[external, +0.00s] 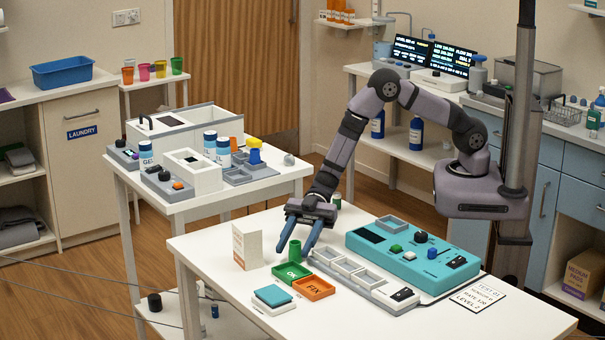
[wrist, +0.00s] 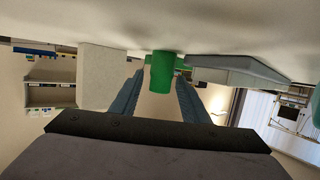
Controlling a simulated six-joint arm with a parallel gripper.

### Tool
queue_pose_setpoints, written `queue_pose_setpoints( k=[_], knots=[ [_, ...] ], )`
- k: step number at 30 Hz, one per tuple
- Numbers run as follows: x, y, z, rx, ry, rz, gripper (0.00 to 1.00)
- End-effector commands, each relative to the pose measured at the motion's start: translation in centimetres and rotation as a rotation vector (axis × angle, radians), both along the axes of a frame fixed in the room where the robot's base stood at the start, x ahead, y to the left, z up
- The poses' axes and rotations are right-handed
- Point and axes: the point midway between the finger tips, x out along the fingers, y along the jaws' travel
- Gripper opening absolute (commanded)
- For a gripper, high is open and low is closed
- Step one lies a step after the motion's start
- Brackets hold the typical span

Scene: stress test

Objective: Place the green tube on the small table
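The green tube (external: 296,250) stands upright on the white front table (external: 215,245), just behind the green OK tray (external: 279,273). My gripper (external: 297,252) points down at it, with its blue fingers open on either side. In the wrist view the tube (wrist: 162,74) shows between the two finger ends (wrist: 160,80), with a visible gap to each finger. A small narrow table (external: 153,80) with several coloured cups stands at the back left, by the laundry cabinet.
A white box-like card (external: 247,245) stands left of the tube. An orange FIX tray (external: 314,288), a teal pad (external: 273,296) and a teal device (external: 412,258) are close by. A white table (external: 190,207) at left holds bottles and bins. The front table's near left part is bare.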

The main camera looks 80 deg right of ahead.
Motion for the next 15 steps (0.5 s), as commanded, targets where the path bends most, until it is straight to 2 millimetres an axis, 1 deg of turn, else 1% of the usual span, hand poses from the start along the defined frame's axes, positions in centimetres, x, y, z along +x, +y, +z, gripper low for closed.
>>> queue_pose_setpoints(
  k=[5, 8, 11, 15],
  knots=[
    [0.0, 0.0, 0.4, 0.000, 0.000, 0.000, 0.42],
    [-0.1, -0.7, 0.5, 0.000, 0.000, -0.002, 0.42],
    [-0.2, -1.8, 0.8, 0.001, -0.001, -0.003, 0.42],
    [-0.7, -4.0, 1.5, 0.000, -0.001, -0.005, 0.42]
  ],
)
